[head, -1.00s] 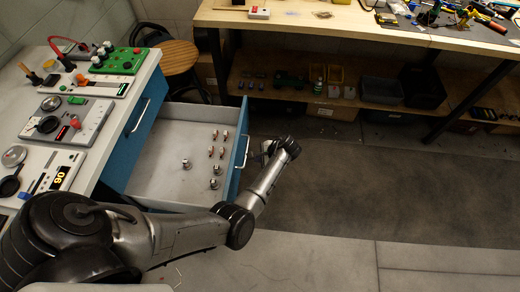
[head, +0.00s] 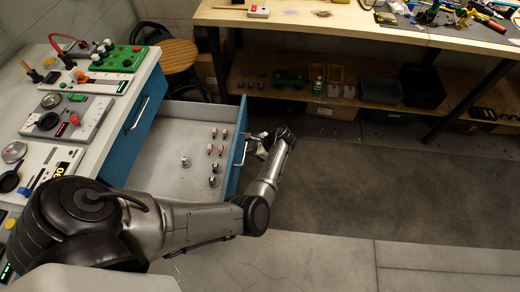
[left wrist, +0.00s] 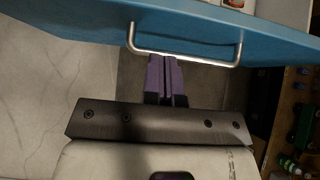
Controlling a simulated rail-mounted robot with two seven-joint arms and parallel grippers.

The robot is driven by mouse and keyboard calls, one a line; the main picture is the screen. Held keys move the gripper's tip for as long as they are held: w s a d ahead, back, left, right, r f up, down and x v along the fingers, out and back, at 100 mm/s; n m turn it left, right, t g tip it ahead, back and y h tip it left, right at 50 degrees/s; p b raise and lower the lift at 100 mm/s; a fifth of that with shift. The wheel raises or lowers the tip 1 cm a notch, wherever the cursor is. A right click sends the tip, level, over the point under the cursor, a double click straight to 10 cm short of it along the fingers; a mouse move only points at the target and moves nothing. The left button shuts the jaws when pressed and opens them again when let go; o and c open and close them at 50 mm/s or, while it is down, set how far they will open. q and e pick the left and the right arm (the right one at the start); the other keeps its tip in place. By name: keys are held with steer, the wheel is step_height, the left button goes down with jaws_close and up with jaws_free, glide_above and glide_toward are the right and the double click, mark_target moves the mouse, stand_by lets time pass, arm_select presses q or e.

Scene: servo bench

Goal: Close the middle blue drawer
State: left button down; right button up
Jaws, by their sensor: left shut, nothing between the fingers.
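The blue drawer (head: 236,152) is pulled out from the blue cabinet (head: 122,158), its grey inside showing. Several small metal and copper-coloured parts stand in it. Its front has a metal bar handle (head: 245,148), which also shows in the left wrist view (left wrist: 190,60). My left gripper (head: 258,147) is outside the drawer front, beside the handle. In the left wrist view its purple fingers (left wrist: 161,60) are shut and empty, with their tips at the handle bar. I cannot tell whether they touch it. My right gripper is not in view.
The cabinet top carries a green button box (head: 118,58) and several instruments. A closed blue front with a handle (head: 137,114) is beside the open drawer. A round wooden stool (head: 178,55) stands behind. A wooden workbench (head: 330,25) runs along the back. The floor right of my arm is clear.

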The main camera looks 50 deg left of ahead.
mark_target(235, 153)
arm_select(q)
steer(key=shift+s+a+f, duration=0.15)
steer(key=shift+s+a, duration=1.3)
steer(key=shift+s, duration=0.15)
